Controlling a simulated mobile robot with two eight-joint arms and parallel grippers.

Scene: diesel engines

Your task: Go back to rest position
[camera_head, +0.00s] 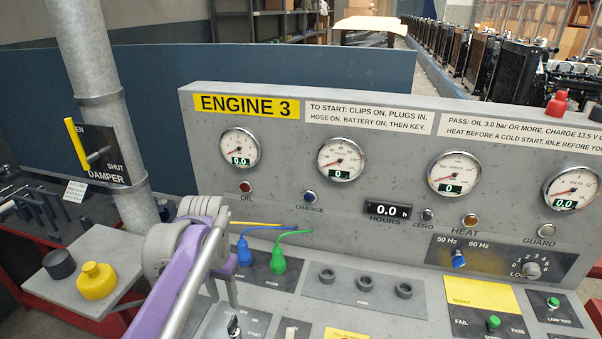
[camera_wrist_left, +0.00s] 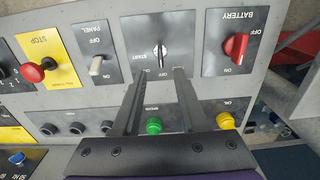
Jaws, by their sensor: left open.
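My left arm comes in from the lower left of the head view. Its gripper (camera_head: 222,295) hangs low over the sloping console, partly covered by my own arm. In the left wrist view the two dark fingers of the left gripper (camera_wrist_left: 160,76) are apart with nothing between them. They point at the start key switch (camera_wrist_left: 160,50), which lies just beyond the tips. I cannot tell whether they touch the panel. The key also shows at the bottom of the head view (camera_head: 233,325). My right gripper is in neither view.
The engine 3 console (camera_head: 420,240) has gauges across its upright face. A blue plug (camera_head: 243,251) and a green plug (camera_head: 278,257) stand close beside my left gripper. The battery switch (camera_wrist_left: 236,45), panel switch (camera_wrist_left: 97,64) and red stop button (camera_wrist_left: 34,71) surround the key.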

